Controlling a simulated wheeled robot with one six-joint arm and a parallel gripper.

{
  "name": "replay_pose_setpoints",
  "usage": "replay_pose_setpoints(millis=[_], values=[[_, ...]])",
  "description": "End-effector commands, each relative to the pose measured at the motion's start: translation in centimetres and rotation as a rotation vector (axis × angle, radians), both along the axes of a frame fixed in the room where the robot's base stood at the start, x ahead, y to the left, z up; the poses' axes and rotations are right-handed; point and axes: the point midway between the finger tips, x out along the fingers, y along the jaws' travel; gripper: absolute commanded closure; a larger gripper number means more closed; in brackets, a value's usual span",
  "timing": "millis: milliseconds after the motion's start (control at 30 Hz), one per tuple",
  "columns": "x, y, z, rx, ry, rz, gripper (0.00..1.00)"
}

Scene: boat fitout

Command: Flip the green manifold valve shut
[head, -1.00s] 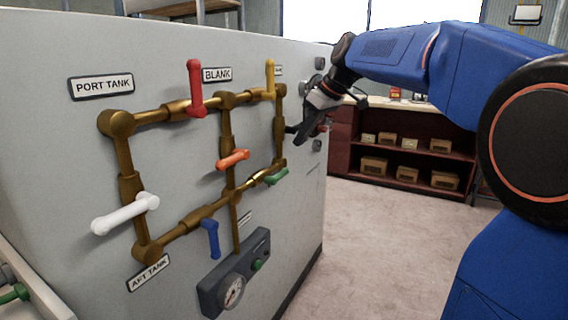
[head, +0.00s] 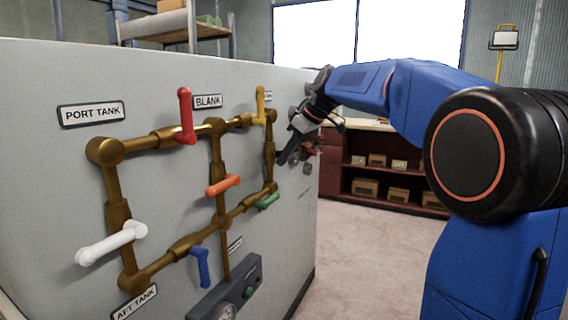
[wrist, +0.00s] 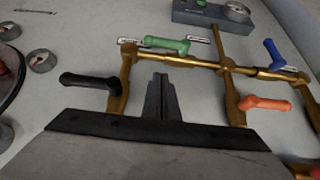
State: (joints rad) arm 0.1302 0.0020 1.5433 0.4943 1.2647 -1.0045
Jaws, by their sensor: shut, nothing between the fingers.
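The green manifold valve lever (head: 268,201) is at the lower right of the brass pipework in the head view. Its handle lies roughly along the lower pipe. In the wrist view the green lever (wrist: 166,44) lies above and beyond the fingertips, with a gap between. My gripper (head: 281,161) is at the panel's right side, above and slightly right of the green lever. In the wrist view its fingers (wrist: 160,82) are shut together and empty. They point toward the green lever, between the right-hand pipe and the middle pipe.
A black lever (wrist: 88,80) is close left of my fingers; the orange lever (wrist: 265,103) is to the right and the blue lever (wrist: 274,53) farther up. Red (head: 186,115), yellow (head: 260,105) and white (head: 110,243) levers also stand out. A gauge box (head: 225,290) is below.

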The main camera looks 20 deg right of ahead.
Motion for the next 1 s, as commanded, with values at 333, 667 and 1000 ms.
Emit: replay_pose_setpoints(millis=[333, 667, 1000], values=[[2.3, 2.6, -5.2, -0.001, 0.002, 0.002, 1.0], [2.5, 2.8, -9.4, 0.0, 0.002, 0.0, 1.0], [2.4, 2.7, -10.5, 0.0, 0.0, 0.0, 1.0]])
